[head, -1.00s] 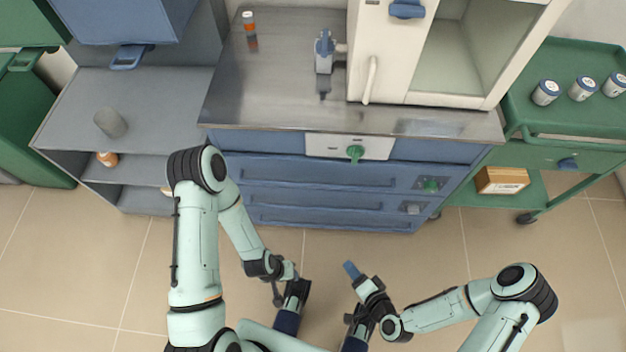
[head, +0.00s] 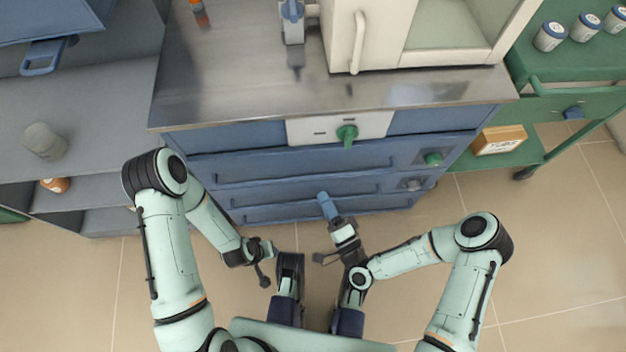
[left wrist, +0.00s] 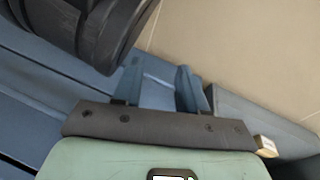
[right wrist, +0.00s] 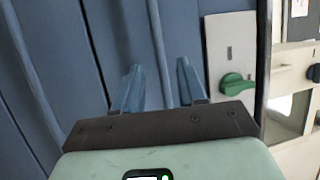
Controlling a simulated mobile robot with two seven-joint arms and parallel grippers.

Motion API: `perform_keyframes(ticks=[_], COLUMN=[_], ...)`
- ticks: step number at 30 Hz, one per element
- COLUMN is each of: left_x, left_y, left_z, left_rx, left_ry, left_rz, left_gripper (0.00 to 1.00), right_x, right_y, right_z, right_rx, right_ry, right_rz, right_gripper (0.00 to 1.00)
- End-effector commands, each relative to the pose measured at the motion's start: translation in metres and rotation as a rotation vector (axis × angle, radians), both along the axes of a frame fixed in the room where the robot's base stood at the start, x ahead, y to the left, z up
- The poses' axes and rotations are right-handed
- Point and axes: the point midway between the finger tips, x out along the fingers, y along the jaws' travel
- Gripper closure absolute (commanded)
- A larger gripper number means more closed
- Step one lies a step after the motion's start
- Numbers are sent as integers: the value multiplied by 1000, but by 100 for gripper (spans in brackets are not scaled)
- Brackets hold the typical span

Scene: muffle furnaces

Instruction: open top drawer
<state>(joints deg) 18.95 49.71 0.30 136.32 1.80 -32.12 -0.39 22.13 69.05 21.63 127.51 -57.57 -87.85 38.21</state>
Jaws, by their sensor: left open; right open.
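The blue cabinet's top drawer (head: 280,162) is closed, with a long blue bar handle (head: 320,169) across its front. In the right wrist view the handle bar (right wrist: 159,45) runs between the two blue fingers of my right gripper (right wrist: 158,85), which is open. Contact cannot be told. In the head view my right gripper (head: 327,206) is in front of the lower drawers, and its fingers overlap them in the picture. My left gripper (left wrist: 158,90) is open and empty, low and to the left of the right one.
A white panel with a green knob (head: 347,133) sits above the top drawer. A white furnace (head: 385,40) stands on the steel worktop (head: 240,90). A grey open shelf (head: 95,110) is at left and a green cart (head: 560,95) at right. Floor in front is clear.

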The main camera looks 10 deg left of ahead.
Motion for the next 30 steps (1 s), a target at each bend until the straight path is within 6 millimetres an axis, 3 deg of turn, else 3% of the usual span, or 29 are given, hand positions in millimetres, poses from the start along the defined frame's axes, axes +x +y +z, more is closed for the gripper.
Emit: perform_keyframes(ticks=[9,22,23,26,27,30], left_x=[-16,-19,-19,-19,-19,-19], left_y=[2,3,3,3,3,3], left_z=[-14,-17,-17,-16,-16,-16], left_rx=[-3,-4,-4,-3,-3,-3], left_ry=[53,65,65,65,65,64], left_rz=[3,5,5,4,4,4], left_gripper=[58,58,58,58,58,58], right_x=[41,50,50,50,50,50], right_y=[34,41,40,40,40,40], right_z=[9,12,12,11,12,12], right_rx=[-2,-1,-1,-1,-1,-1], right_ry=[-1,2,2,2,2,2], right_rz=[2,1,1,1,0,0], right_gripper=[59,59,62,95,100,100])
